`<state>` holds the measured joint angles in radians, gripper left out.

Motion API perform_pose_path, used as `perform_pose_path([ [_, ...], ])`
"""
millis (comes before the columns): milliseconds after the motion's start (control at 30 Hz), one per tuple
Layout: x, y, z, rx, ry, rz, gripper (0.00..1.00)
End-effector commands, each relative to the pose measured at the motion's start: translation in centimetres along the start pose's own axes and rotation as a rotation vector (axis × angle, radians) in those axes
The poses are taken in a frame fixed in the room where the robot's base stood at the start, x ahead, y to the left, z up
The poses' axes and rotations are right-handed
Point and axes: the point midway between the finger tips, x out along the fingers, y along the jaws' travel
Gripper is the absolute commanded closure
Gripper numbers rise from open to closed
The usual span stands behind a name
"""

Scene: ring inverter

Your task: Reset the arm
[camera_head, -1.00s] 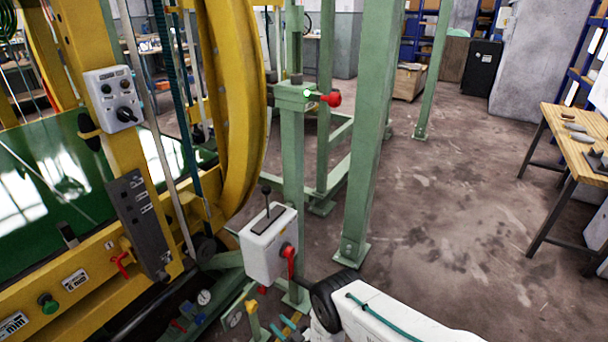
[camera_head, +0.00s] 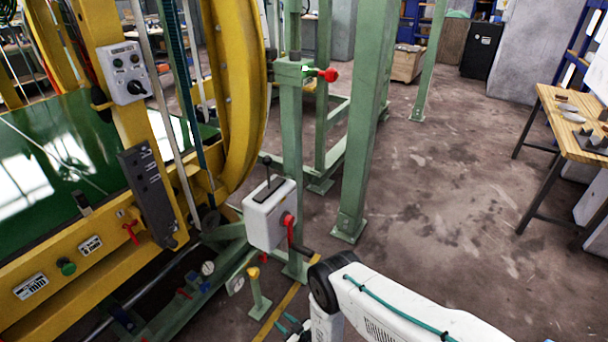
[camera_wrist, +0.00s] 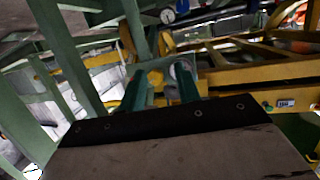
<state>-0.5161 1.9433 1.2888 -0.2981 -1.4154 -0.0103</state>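My white arm (camera_head: 395,312) reaches in from the lower right of the head view and bends down at a dark joint. My gripper (camera_head: 288,326) shows only partly at the bottom edge there. In the wrist view, my gripper (camera_wrist: 160,85) has two teal fingers standing apart with a gap between them. I see nothing held in it. Behind the fingers are green and yellow frame parts, and a small round pale part shows near the right finger.
The yellow ring machine (camera_head: 232,100) fills the left. A white lever box (camera_head: 268,215) with a red handle (camera_head: 289,228) stands close to my arm. A green post (camera_head: 366,130) rises behind it. A wooden table (camera_head: 570,118) is at the right. The middle floor is clear.

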Motion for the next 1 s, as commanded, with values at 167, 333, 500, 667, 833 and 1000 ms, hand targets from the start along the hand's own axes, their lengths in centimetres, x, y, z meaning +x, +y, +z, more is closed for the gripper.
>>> perform_pose_path([
  [167,-0.8,0.5,2.7,0.011,-0.223,0.017,0.67],
  [333,-1.3,2.5,2.1,0.026,-0.471,0.055,0.67],
  [500,-2.6,5.8,-2.4,0.056,-0.73,0.11,0.67],
  [667,-5.2,8.7,-8.9,0.099,-0.933,0.164,0.67],
  [833,-9.3,11.0,-16.8,0.156,-1.105,0.216,0.67],
  [1000,-14.5,12.5,-25.0,0.223,-1.243,0.261,0.67],
])
